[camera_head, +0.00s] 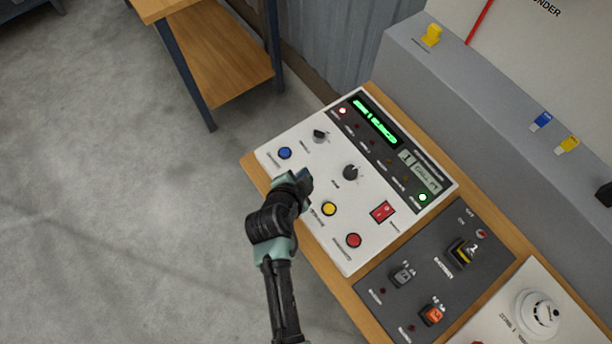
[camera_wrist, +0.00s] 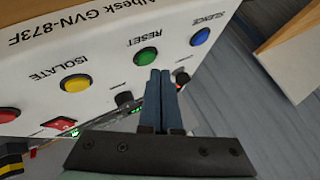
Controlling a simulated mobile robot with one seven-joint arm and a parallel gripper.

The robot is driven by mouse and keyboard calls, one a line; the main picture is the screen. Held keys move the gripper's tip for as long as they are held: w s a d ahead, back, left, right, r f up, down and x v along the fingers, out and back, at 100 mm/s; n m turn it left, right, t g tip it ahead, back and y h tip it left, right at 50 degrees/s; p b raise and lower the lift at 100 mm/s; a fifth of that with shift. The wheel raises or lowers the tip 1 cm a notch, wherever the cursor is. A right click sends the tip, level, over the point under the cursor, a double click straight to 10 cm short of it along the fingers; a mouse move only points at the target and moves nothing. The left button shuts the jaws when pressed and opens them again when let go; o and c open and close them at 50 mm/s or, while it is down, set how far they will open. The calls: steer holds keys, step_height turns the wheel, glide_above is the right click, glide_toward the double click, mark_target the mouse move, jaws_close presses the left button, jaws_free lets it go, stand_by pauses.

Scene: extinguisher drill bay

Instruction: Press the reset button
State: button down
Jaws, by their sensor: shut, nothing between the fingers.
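The green button (camera_wrist: 146,56) labelled RESET is on the white panel (camera_head: 315,225), between the blue SILENCE button (camera_wrist: 200,37) and the yellow ISOLATE button (camera_wrist: 75,83). My gripper (camera_wrist: 158,72) is shut and empty, its fingertips beside the green button's lower edge in the wrist view. I cannot tell whether they touch it. In the head view my gripper (camera_head: 304,177) is over the panel between the blue button (camera_head: 285,153) and the yellow button (camera_head: 329,209), hiding the green one.
A red button (camera_head: 353,240), dark knobs (camera_head: 351,172) and a red rocker switch (camera_head: 383,211) share the panel. A dark switch panel (camera_head: 438,265) and a round white detector (camera_head: 538,313) lie to the right. A wooden shelf unit (camera_head: 215,65) stands behind; floor at left is clear.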

stand_by(0.4)
steer(key=shift+f+b, duration=0.45)
steer(key=shift+b, duration=0.1)
steer(key=shift+f+b, duration=0.45)
steer(key=shift+b, duration=0.05)
stand_by(0.5)
steer(key=shift+r+p, duration=0.65)
steer(key=shift+r, duration=0.25)
step_height(320, 180, up, 5)
steer(key=p, duration=0.4)
stand_by(0.9)
